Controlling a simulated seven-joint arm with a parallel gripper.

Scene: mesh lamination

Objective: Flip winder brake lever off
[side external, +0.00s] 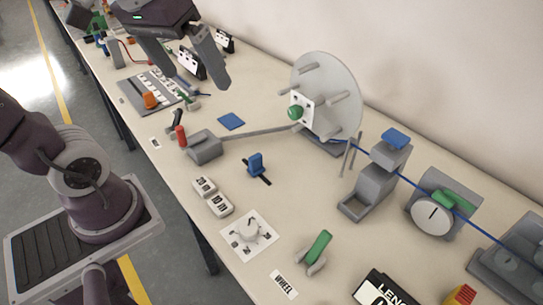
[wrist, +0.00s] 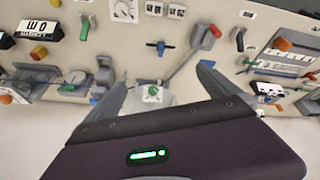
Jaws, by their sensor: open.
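A red-handled lever (side external: 181,136) stands up from a grey box (side external: 205,147) near the front edge of the table. A long grey bar (side external: 255,133) runs from this box to the winder disc (side external: 345,85), which has pegs and a green knob (side external: 295,112). I take this as the winder brake lever; no label on it is readable. In the wrist view the red handle (wrist: 215,31) is at the upper right, beyond my fingertips.
A blue handle on a black slot (side external: 256,164), a dial plate (side external: 248,235) and a green lever (side external: 318,247) by a "WHEEL" label stand nearby. A panel with an orange knob (side external: 150,100) lies left. A blue strand (side external: 405,178) runs right from the winder.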

